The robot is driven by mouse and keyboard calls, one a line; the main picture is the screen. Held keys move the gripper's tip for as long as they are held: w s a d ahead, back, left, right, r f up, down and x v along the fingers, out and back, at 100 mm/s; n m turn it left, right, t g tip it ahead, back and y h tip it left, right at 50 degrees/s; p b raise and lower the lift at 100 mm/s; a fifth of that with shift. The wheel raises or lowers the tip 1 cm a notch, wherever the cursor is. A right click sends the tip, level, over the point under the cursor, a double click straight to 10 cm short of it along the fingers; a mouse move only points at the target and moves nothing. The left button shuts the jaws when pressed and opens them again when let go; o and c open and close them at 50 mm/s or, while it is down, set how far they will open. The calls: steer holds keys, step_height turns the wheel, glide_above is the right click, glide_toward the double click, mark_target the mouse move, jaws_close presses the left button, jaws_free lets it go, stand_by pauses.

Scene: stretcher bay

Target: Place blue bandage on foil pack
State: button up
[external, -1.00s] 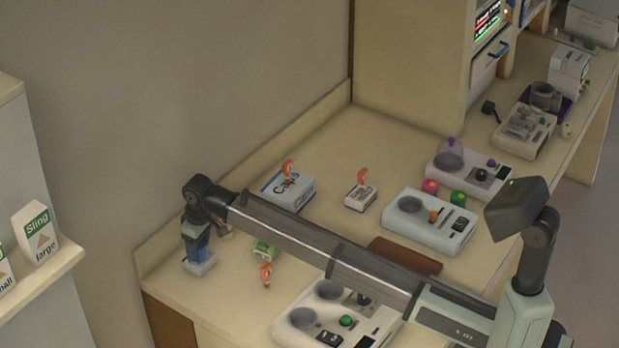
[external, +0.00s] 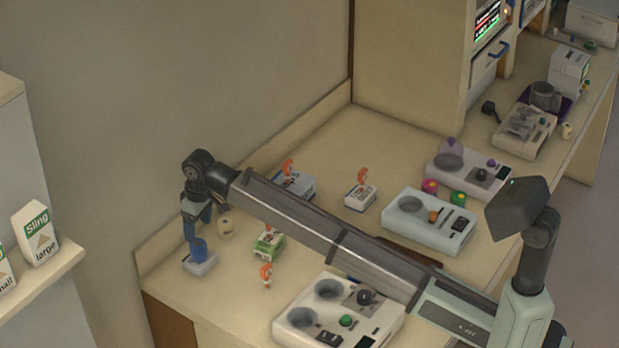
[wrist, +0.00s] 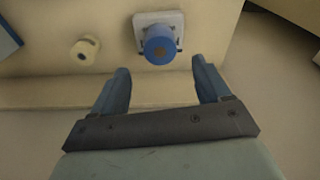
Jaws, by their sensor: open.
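The blue bandage (external: 199,249) is a blue roll standing on the small pale foil pack (external: 203,264) near the left end of the counter. In the wrist view the bandage (wrist: 159,44) shows end-on, with the foil pack (wrist: 174,18) showing around it. My gripper (external: 197,222) is above the roll. In the wrist view my gripper (wrist: 162,84) is open and empty. Its two blue-grey fingers are apart, and the roll lies beyond their tips, clear of both.
A cream roll (external: 225,227) stands just behind the bandage; it also shows in the wrist view (wrist: 84,49). A green-and-white box (external: 268,245) and a small orange-and-white item (external: 266,275) are to the right. A white device (external: 338,312) stands at the counter's front.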

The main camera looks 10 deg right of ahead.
mark_target(202, 245)
steer(key=shift+s+d+r, duration=0.1)
steer(key=shift+r, duration=0.95)
steer(key=shift+s+d+r, duration=0.1)
steer(key=shift+r, duration=0.95)
steer(key=shift+w, duration=0.1)
